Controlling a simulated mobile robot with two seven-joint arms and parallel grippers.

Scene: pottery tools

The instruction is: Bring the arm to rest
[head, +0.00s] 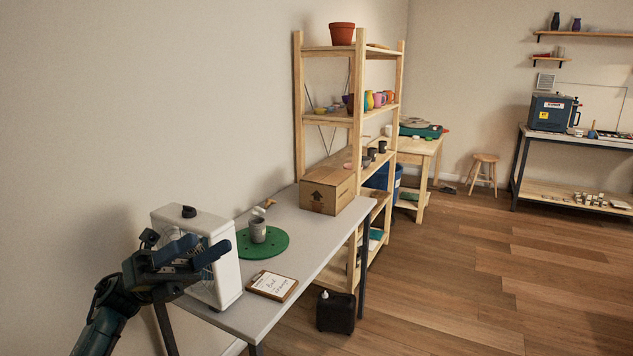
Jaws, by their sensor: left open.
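My left arm comes in from the lower left. My left gripper (201,249) is open, with its blue fingers apart and nothing seen between them. In the picture it overlaps the front of a white box-shaped device (226,262) at the near end of the grey table (300,240); I cannot tell whether it touches the device. My right gripper is not in view.
On the table stand a grey cup (257,230) on a green round mat (271,246), a clipboard (272,285) and a cardboard box (327,190). A wooden shelf (298,110) stands behind. A black container (336,312) is on the floor. Open floor lies right.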

